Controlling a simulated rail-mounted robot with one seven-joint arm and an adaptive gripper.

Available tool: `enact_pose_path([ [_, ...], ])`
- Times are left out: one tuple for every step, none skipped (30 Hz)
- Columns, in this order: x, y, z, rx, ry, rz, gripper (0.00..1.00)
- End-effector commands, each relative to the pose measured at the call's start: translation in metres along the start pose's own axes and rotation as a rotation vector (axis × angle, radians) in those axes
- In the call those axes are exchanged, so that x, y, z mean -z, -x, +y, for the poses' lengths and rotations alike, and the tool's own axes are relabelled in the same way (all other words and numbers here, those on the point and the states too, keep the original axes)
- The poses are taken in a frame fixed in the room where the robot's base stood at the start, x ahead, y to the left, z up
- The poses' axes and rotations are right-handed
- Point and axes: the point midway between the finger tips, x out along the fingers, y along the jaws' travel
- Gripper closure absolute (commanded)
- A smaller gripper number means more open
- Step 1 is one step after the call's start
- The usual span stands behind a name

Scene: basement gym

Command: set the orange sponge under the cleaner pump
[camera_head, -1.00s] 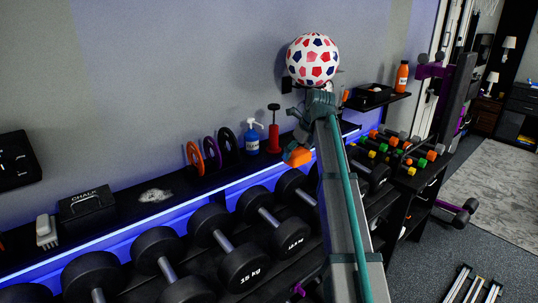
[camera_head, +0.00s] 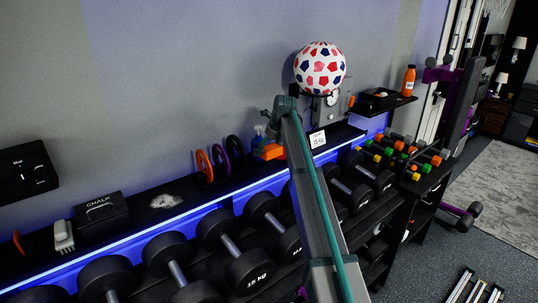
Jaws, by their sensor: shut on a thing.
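The fingers are small, dark and partly hidden by my arm. I cannot tell whether the sponge touches the bottle or the shelf.
Small weight plates (camera_head: 220,160) stand left of the bottle. A chalk box (camera_head: 101,210) sits farther left on the shelf (camera_head: 140,215). Dumbbells (camera_head: 225,240) fill the rack below. A patterned ball (camera_head: 320,68) rests at right, above a scale (camera_head: 332,103).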

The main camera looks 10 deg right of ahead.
Motion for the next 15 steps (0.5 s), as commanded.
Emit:
enact_pose_path([
  [0.002,-0.003,0.000,0.000,0.000,0.000,0.35],
  [0.003,-0.005,0.000,0.000,0.000,0.000,0.35],
  [0.003,-0.007,0.000,0.000,0.000,-0.001,0.35],
  [0.004,-0.008,0.000,0.000,0.000,-0.001,0.35],
  [0.004,-0.009,0.000,0.000,0.000,-0.001,0.35],
  [0.005,-0.011,0.000,0.000,0.000,-0.001,0.35],
  [0.006,-0.013,0.000,0.000,0.001,-0.001,0.35],
  [0.007,-0.015,0.000,0.000,0.001,0.000,0.35],
  [0.009,-0.019,0.000,-0.001,0.001,0.000,0.35],
  [0.011,-0.022,0.000,-0.001,0.001,0.001,0.35],
  [0.013,-0.027,0.000,-0.001,0.001,0.001,0.35],
  [0.015,-0.032,0.000,-0.001,0.001,0.001,0.35],
  [0.017,-0.036,0.001,-0.001,0.001,0.001,0.35],
  [0.013,-0.037,0.000,-0.001,0.001,0.000,0.35],
  [0.011,-0.041,0.000,-0.001,0.001,0.000,0.35],
])
